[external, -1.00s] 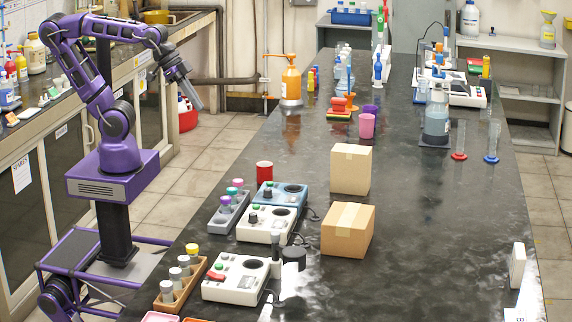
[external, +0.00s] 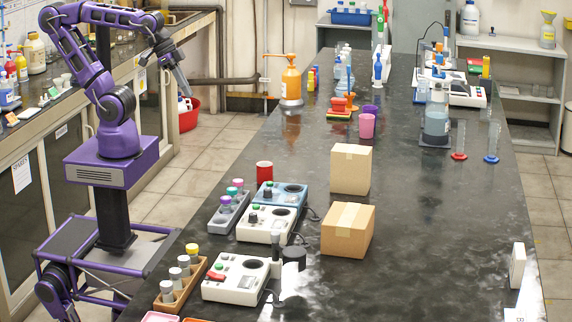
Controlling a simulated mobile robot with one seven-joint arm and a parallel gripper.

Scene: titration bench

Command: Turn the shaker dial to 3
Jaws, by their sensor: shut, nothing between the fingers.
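Three small bench units with round wells and knobs stand along the left edge of the dark bench. They are a white unit with a red switch (external: 222,291), a white unit with a green button (external: 246,233) and a blue unit (external: 297,199). I cannot tell which is the shaker. Small dark knobs show on them, but the dial marks are too small to read. My gripper (external: 187,93) is shut and empty. It points down over the aisle, well left of and beyond the units, touching nothing.
A wooden rack (external: 179,290) and a grey rack (external: 229,214) hold capped tubes beside the units. A red can (external: 264,171) stands behind them. Two cardboard boxes (external: 351,170) (external: 347,232) stand to their right. Cables run beside the units. The bench's right middle is clear.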

